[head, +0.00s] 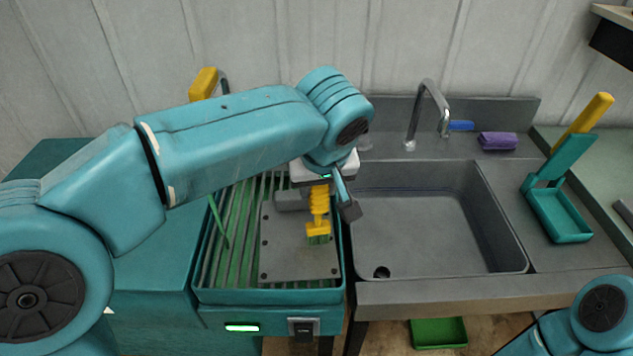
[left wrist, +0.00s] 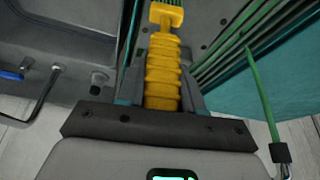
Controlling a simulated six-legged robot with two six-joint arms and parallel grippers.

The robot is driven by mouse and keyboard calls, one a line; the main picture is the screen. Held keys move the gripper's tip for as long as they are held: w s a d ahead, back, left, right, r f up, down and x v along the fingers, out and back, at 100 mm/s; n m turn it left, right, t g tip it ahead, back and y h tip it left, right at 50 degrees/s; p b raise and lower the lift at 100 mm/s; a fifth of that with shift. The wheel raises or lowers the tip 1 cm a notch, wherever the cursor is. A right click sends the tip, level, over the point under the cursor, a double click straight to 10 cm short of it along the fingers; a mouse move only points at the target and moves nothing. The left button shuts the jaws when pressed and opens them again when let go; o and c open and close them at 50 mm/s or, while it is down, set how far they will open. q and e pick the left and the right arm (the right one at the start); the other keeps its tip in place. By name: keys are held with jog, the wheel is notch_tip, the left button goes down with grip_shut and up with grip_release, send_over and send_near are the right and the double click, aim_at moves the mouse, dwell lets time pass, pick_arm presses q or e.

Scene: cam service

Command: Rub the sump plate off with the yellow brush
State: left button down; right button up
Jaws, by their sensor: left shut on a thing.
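The sump plate (head: 283,243) is a flat grey plate with small holes along its edges. It lies on the slatted rack of the teal washing unit, left of the sink. My left gripper (head: 318,195) is shut on the yellow brush (head: 318,207), around its ribbed handle. The brush points down, with its green bristles at or just above the plate; I cannot tell if they touch. The brush handle (left wrist: 162,75) also shows between the fingers of my left gripper (left wrist: 160,90) in the left wrist view. My right gripper is out of view.
The grey sink (head: 435,220) with a tap (head: 428,110) lies right of the rack. A purple sponge (head: 497,141) sits behind it. A green tray (head: 438,332) is below the sink.

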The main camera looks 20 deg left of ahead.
pick_arm(q)
jog(key=shift+s+d+f+b, duration=0.1)
jog(key=shift+s+d+b, duration=0.1)
jog(key=shift+s+b, duration=0.3)
jog(key=shift+s+d+b, duration=0.2)
jog(key=shift+s, duration=0.45)
jog(key=shift+s+d+b, duration=0.15)
jog(key=shift+s+d, duration=0.05)
jog(key=shift+s, duration=0.4)
jog(key=a, duration=0.1)
jog(key=s+a+b, duration=0.1)
jog(key=s+a, duration=0.1)
jog(key=a, duration=0.1)
jog(key=shift+w, duration=0.1)
